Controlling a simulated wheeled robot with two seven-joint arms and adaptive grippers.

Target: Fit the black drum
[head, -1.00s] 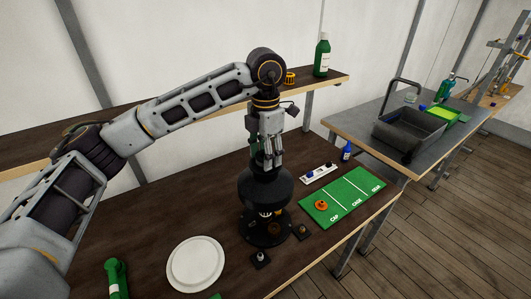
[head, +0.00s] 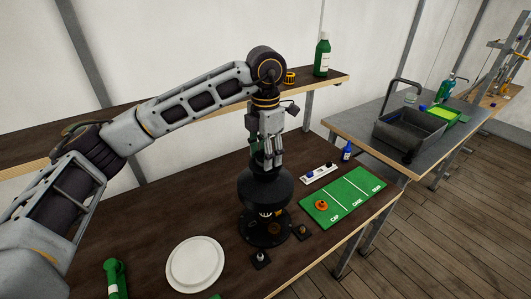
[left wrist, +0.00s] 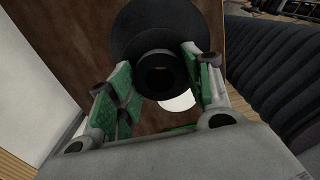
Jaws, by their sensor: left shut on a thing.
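The black drum (head: 264,190) is upright over a round black base (head: 258,238) on the dark table. My left gripper (head: 266,165) points down from above and is shut on the drum's narrow upper neck. In the left wrist view the drum (left wrist: 150,35) shows its open bore between the green-padded fingers of my left gripper (left wrist: 160,88). I cannot tell whether the drum touches the base. My right gripper is not in view.
A green mat (head: 345,195) with labelled sections lies to the right, an orange part (head: 321,205) on its CAP section. Behind it are a white tray (head: 319,172) and a blue bottle (head: 346,151). A white plate (head: 195,263) and green object (head: 115,278) lie front left.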

